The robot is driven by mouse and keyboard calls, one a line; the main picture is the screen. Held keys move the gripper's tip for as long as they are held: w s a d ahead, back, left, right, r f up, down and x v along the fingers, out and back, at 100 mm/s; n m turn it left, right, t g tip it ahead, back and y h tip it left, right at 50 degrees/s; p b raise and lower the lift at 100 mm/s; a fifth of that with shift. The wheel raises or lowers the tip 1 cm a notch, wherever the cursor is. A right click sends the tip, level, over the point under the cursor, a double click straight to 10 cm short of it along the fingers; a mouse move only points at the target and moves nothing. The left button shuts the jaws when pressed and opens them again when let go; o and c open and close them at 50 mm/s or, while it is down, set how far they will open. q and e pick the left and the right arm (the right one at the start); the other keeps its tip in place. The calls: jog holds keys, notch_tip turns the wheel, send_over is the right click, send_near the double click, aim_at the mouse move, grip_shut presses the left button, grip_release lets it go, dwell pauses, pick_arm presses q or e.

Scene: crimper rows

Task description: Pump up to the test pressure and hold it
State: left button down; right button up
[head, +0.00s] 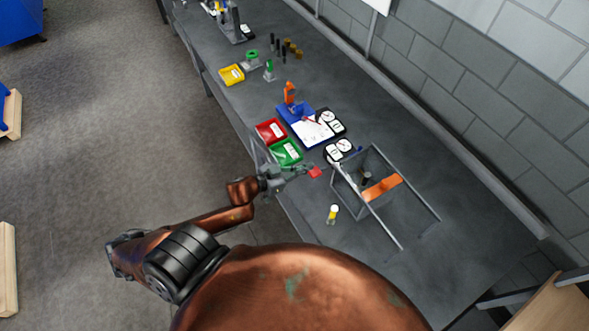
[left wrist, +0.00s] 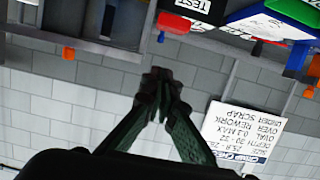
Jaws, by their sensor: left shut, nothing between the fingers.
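My left gripper (head: 308,169) is shut and empty, above the bench's front edge. Its closed fingertips (left wrist: 160,76) also show in the left wrist view. A small red piece (head: 315,172) lies just right of the fingertips in the head view; I cannot tell whether they touch. Right of it stands a grey open-framed box (head: 376,217) with an orange bar (head: 382,187) across it. A white-faced gauge unit (head: 339,150) stands at the box's far left corner. A label reading TEST (left wrist: 193,5) shows in the wrist view. My right gripper is out of view.
A green bin (head: 298,158) and red bin (head: 262,133) stand beyond the gripper. A yellow-and-white item (head: 333,214) stands before the box. A notice (left wrist: 240,135) hangs on the block wall.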

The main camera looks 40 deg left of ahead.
pick_arm(q)
jog(key=shift+w+d+f, duration=0.1)
jog(key=shift+w+f, duration=0.1)
jog(key=shift+f, duration=0.55)
jog(key=shift+w+d+f, duration=0.1)
jog(key=shift+w+f, duration=0.15)
jog(key=shift+f, duration=0.45)
jog(key=shift+w+d+f, duration=0.1)
jog(key=shift+w+f, duration=0.1)
jog(key=shift+f, duration=0.55)
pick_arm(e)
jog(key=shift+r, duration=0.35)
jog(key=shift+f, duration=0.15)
